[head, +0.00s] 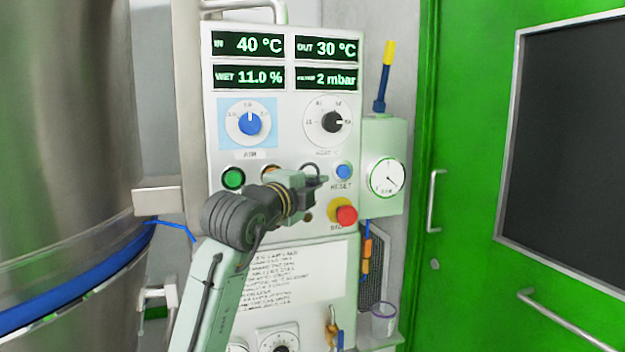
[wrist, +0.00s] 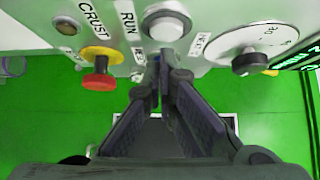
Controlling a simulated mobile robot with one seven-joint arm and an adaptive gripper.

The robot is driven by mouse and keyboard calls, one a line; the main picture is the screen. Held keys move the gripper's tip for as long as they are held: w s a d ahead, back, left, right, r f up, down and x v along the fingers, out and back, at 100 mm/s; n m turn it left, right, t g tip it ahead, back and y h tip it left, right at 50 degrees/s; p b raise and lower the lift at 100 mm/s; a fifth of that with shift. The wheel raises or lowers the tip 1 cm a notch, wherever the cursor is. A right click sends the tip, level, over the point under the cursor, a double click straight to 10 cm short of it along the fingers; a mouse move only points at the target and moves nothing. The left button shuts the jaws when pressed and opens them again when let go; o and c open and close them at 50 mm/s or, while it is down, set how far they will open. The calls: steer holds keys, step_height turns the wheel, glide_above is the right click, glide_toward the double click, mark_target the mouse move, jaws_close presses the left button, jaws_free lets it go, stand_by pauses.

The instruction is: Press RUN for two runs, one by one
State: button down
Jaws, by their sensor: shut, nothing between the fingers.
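In the wrist view, the RUN label (wrist: 128,22) stands beside a round pale button (wrist: 168,22) with a grey rim. My gripper (wrist: 165,62) is shut and empty, its fingertips close together just below that button in the picture. I cannot tell whether they touch the panel. In the head view, my gripper (head: 322,181) is in front of the control panel (head: 218,140), between the orange-rimmed button and the blue RESET button (head: 343,171). It hides most of the RUN button there.
A red stop button (head: 346,215) on a yellow collar sits below RESET; the wrist view shows it left of my fingers (wrist: 100,80). A black knob (head: 333,122) is above my gripper. A green button (head: 233,178) is at left. A gauge (head: 387,178) stands right of the panel.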

steer(key=shift+w+a, duration=0.2)
steer(key=shift+w, duration=0.4)
